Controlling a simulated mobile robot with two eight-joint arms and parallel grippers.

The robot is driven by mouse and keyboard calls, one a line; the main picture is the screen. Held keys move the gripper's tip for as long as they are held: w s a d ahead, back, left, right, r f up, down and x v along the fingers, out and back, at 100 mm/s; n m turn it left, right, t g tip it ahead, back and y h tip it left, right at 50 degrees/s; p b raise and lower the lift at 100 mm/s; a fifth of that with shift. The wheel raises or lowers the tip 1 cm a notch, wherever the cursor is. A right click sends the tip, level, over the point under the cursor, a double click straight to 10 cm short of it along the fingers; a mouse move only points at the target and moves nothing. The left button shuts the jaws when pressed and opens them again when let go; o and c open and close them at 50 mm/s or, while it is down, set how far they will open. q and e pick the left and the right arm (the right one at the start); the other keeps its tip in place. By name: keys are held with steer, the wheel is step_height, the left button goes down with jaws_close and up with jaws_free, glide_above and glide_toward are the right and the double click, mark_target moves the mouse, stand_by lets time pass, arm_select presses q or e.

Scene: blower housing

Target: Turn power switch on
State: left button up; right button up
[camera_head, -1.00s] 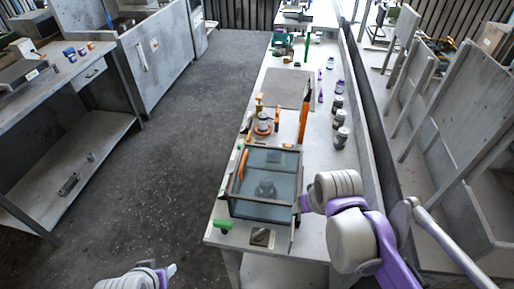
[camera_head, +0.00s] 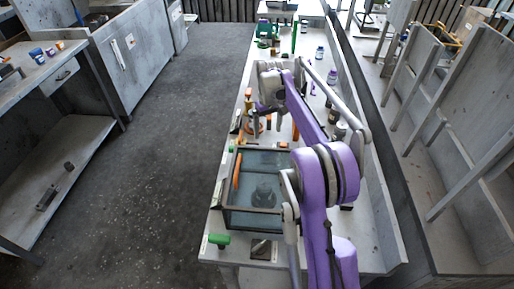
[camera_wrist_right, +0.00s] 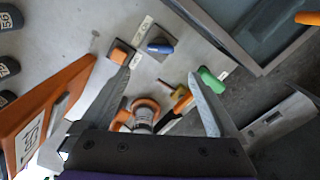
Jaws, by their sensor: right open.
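I cannot tell for sure which part is the power switch. In the right wrist view, an orange knob (camera_wrist_right: 120,52) and a blue knob (camera_wrist_right: 161,46) sit on small dark bases on the bench, with a green piece (camera_wrist_right: 212,79) to their right. My right gripper (camera_head: 268,122) is over the bench, beyond the glass-walled box (camera_head: 258,188). It also shows in the right wrist view (camera_wrist_right: 158,103), open and empty, with its fingers apart. An orange ring around a pale cylinder (camera_wrist_right: 145,112) shows between the fingers. My left gripper is out of view.
The glass box has an orange handle (camera_head: 237,171). An orange upright panel (camera_wrist_right: 38,110) stands left of my right gripper in the wrist view. A green handle (camera_head: 219,239) lies at the near edge.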

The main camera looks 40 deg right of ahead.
step_height(320, 180, down, 10)
steer(key=shift+f, duration=0.15)
stand_by(0.3)
steer(key=shift+c, duration=0.2)
steer(key=c, duration=1.3)
steer(key=shift+c, duration=0.2)
steer(key=shift+s+m, duration=0.1)
steer(key=shift+m, duration=0.3)
steer(key=m+b, duration=0.1)
steer(key=m, duration=0.4)
steer(key=shift+d+m+b, duration=0.15)
steer(key=shift+m+b, duration=0.15)
steer(key=m, duration=0.5)
steer(key=shift+s+b, duration=0.15)
steer(key=shift+b, duration=0.25)
steer(key=shift+d+m, duration=0.1)
steer(key=shift+m, duration=0.3)
